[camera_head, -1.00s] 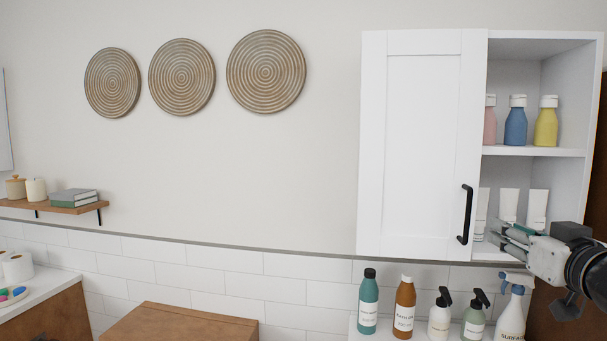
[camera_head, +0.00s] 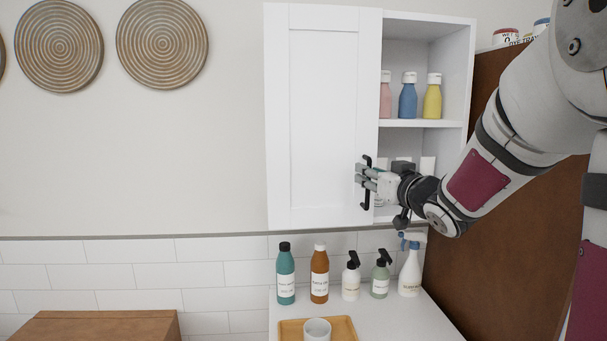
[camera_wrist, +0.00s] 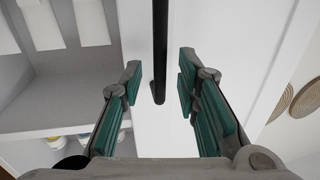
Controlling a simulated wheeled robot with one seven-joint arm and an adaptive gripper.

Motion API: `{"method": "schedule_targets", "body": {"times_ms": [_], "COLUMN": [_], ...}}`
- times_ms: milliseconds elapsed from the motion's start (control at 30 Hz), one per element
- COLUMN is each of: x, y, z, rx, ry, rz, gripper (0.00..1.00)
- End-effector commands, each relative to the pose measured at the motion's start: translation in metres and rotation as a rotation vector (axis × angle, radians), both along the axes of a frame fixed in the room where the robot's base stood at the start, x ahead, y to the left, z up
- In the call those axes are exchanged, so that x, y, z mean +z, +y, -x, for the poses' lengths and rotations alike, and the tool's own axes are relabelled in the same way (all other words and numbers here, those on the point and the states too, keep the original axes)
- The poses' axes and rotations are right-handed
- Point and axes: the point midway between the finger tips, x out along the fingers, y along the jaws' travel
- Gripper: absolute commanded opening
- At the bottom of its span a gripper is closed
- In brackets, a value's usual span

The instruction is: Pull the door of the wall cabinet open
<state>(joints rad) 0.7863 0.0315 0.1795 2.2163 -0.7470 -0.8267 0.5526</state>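The white wall cabinet (camera_head: 448,62) has a panelled door (camera_head: 322,110) on its left side and an open shelf section on its right. The door looks shut. A black vertical bar handle (camera_head: 366,197) sits low near the door's right edge. My gripper (camera_head: 364,176) is at the handle, reaching in from the right. In the wrist view, the handle (camera_wrist: 160,50) runs between the two spread fingers of my gripper (camera_wrist: 158,85), with a visible gap on each side. The handle's lower end shows between the fingertips. My gripper is open and holds nothing.
Pink, blue and yellow bottles (camera_head: 408,98) stand on the upper shelf. White tubes are partly hidden behind my gripper. Below, several bottles (camera_head: 320,272) and a wooden tray (camera_head: 290,330) with a cup stand on a white counter. A brown tall panel (camera_head: 500,240) stands right.

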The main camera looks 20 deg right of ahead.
Motion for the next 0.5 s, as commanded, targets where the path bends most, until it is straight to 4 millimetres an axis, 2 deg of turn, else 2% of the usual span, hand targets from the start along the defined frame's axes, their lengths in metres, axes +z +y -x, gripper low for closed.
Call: {"method": "schedule_targets", "body": {"times_ms": [200,467,500], "x": [-0.0002,0.0002,0.0002], "y": [-0.0012,-0.0011,-0.0011], "z": [-0.0138,-0.0145,-0.0144], "rx": [0.000,0.000,0.000], "ry": [0.001,0.000,0.000], "rz": [-0.001,-0.001,-0.001], "gripper": [0.29,0.29,0.23]}}
